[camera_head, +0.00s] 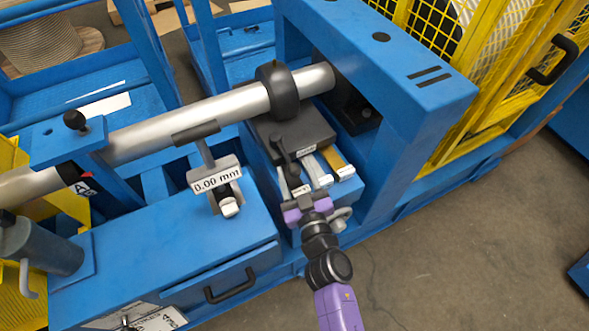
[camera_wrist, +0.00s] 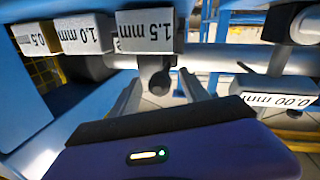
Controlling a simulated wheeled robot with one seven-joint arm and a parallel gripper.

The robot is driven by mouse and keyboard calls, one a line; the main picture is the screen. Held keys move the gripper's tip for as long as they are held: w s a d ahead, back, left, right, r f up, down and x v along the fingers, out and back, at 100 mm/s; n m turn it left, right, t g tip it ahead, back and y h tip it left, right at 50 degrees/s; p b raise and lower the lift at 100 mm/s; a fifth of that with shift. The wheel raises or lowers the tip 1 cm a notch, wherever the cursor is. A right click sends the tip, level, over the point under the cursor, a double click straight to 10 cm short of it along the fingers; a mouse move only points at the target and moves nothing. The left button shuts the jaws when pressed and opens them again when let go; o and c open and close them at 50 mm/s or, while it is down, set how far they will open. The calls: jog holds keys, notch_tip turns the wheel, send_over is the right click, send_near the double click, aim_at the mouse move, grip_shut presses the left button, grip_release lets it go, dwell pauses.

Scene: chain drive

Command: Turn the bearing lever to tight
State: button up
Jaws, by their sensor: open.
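A dark lever with a round knob (camera_head: 277,143) stands at the front left of the black bearing block (camera_head: 300,130); I take it to be the bearing lever. A small label behind it is too small to read. My gripper (camera_head: 302,192) is open, just in front of the block and below the knob. In the wrist view, a dark round knob (camera_wrist: 158,80) shows between and beyond the two grey fingers. It appears to be the lever's knob; I cannot tell if a finger touches it. The lever's lower end is partly hidden by the gripper.
Shim blocks marked 0.5, 1.0 mm (camera_wrist: 84,34) and 1.5 mm (camera_wrist: 146,31) sit close to the fingers. A gauge reading 0.00 mm (camera_head: 215,178) stands to the left. The silver shaft (camera_head: 210,108) runs behind. A blue frame post (camera_head: 400,110) rises on the right.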

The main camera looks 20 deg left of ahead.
jog(key=shift+w+a, duration=0.35)
jog(key=shift+c, duration=0.2)
grip_shut()
dwell(1.1)
